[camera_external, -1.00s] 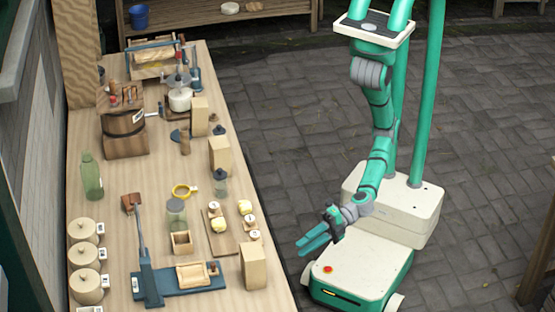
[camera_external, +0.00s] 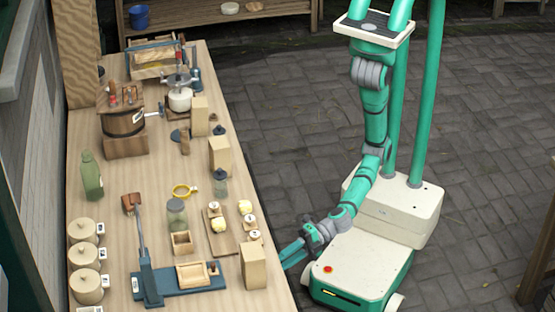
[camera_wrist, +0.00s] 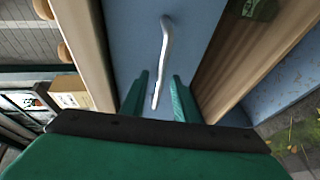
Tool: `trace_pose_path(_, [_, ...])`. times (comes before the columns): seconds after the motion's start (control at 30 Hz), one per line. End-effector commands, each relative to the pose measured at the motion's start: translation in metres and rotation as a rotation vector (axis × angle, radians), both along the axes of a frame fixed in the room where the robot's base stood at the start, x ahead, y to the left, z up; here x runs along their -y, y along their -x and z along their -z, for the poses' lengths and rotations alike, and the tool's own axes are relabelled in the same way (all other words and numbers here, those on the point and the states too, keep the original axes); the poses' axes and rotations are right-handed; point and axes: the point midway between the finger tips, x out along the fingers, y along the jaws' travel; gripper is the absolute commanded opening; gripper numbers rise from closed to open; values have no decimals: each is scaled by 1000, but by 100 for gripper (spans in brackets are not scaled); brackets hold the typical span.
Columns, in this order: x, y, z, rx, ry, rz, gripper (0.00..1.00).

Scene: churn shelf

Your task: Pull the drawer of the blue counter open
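The blue drawer front (camera_wrist: 128,40) of the counter fills the middle of the wrist view. A thin pale metal handle (camera_wrist: 163,55) stands out from it. My gripper (camera_wrist: 162,88) is open, with its two green fingers on either side of the handle's near end; I cannot tell whether they touch it. In the external view my gripper (camera_external: 290,255) is low at the counter's right edge, its fingertips partly hidden by the tabletop. The counter's wooden top (camera_external: 130,185) shows there, but its drawer side is hidden.
The top holds a blue press (camera_external: 180,283), wooden blocks (camera_external: 254,266), jars (camera_external: 177,216), a green bottle (camera_external: 91,176) and a wooden churn (camera_external: 125,130). Wooden edges (camera_wrist: 85,45) flank the drawer front. Paved floor (camera_external: 285,130) lies free right of the counter.

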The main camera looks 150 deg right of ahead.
Motion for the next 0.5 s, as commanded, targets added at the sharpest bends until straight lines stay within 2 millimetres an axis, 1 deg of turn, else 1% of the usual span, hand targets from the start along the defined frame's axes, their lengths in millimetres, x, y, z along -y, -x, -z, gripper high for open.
trace_pose_path(0.03, [0, 0, 0, 0, 0, 0, 28])
trace_pose_path(0.07, [0, 0, 0, 0, 0, 0, 23])
trace_pose_path(0.1, [0, 0, 0, 0, 0, 0, 13])
trace_pose_path(0.17, [0, 0, 0, 0, 0, 0, 0])
trace_pose_path(0.37, [0, 1, 0, 0, 0, 0, 0])
trace_pose_path(0.5, [-4, 4, 0, -1, 0, 0, 0])
